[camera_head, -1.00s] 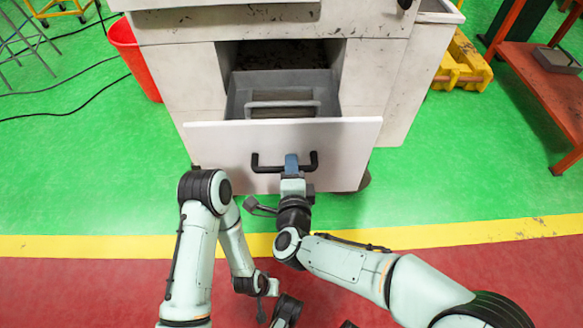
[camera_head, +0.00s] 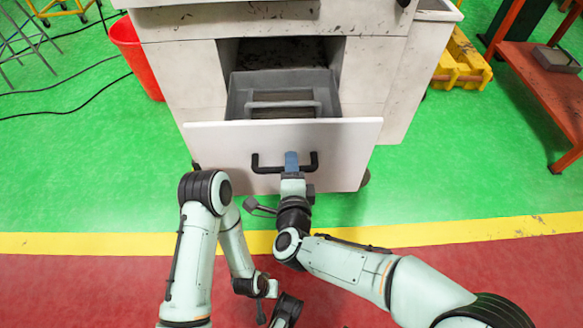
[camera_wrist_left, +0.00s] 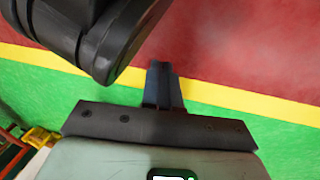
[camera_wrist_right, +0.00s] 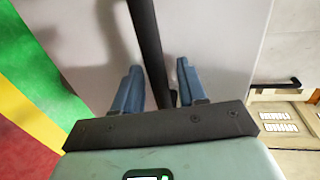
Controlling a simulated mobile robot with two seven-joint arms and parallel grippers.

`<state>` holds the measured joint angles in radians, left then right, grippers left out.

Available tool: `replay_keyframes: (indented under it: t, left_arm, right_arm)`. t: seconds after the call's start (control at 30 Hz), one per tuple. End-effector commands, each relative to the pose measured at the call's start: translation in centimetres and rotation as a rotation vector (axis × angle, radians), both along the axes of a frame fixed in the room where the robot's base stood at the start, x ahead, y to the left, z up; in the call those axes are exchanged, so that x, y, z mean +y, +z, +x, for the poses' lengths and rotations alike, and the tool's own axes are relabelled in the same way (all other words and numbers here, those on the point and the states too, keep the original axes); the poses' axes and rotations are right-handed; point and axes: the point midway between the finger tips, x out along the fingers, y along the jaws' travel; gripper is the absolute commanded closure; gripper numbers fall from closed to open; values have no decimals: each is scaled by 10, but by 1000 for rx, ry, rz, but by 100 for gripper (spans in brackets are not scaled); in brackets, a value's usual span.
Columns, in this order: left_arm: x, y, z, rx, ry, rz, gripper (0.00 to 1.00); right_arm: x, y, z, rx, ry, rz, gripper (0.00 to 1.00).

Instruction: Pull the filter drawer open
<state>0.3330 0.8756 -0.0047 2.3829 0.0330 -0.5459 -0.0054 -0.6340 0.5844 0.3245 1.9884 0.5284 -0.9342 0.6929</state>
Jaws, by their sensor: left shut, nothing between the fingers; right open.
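The white filter drawer (camera_head: 225,147) stands pulled out from the lower front of the white machine. Its grey inner tray, with a cross bar, shows behind the front panel. The black bar handle (camera_head: 268,168) is on the drawer front. My right gripper (camera_head: 291,160) is at the handle. In the right wrist view its blue fingers (camera_wrist_right: 155,90) are open, with the black handle bar (camera_wrist_right: 149,50) running between them. My left gripper (camera_wrist_left: 162,85) is shut and empty, above the floor; its fingers are hard to make out in the head view.
The white machine (camera_head: 185,75) stands behind the drawer. A red bin (camera_head: 137,60) is at its left, with black cables on the green floor. A yellow crate (camera_head: 460,62) and a red-orange shelf (camera_head: 540,85) are at the right. The floor either side of the drawer is clear.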

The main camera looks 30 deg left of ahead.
Motion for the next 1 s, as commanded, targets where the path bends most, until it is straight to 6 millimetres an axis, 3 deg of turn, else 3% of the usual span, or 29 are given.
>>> replay_keyframes:
  t: [0.27, 0.7, 1.0]
  left_arm:
    - [-1, 7, 6, -21, -1, 2, 100]
    - [-5, 31, 32, -109, -5, 5, 100]
    - [-6, 35, 37, -125, -6, 7, 100]
  right_arm:
    - [-11, 6, -19, -1, 2, -1, 59]
    - [-59, 25, -96, -1, 1, 0, 59]
    - [-69, 27, -112, 0, 0, 0, 59]
